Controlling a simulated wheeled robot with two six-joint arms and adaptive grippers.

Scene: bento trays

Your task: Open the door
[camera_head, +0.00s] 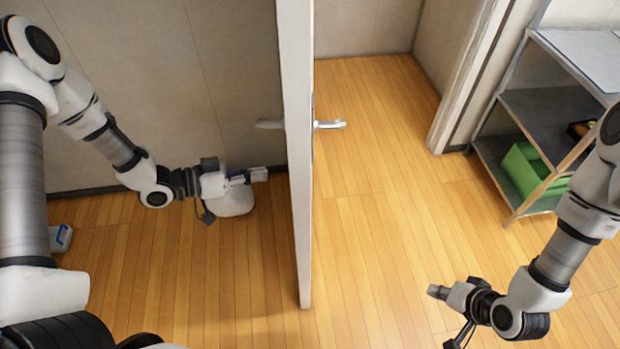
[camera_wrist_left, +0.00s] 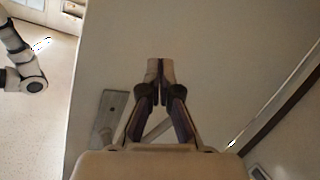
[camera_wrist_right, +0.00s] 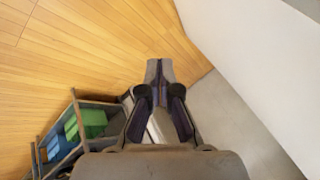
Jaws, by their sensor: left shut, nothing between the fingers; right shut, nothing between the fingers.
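The white door (camera_head: 304,230) stands swung open, seen almost edge-on in the head view, with the open doorway to its right. It has a lever handle on each face: the left handle (camera_head: 270,124) and the right handle (camera_head: 331,125). My left gripper (camera_head: 264,174) is shut and empty, pointing at the door's left face, below the left handle in the picture. I cannot tell whether it touches the door. In the left wrist view, the handle's plate (camera_wrist_left: 112,108) shows left of the shut fingers (camera_wrist_left: 160,68). My right gripper (camera_head: 436,291) is shut and empty above the floor, right of the door.
A grey metal shelf (camera_head: 550,110) with a green bin (camera_head: 530,175) stands at the right. The door frame (camera_head: 466,75) rises left of it. A small blue and white object (camera_head: 61,238) lies on the floor at left. The wooden floor (camera_head: 375,215) through the doorway is clear.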

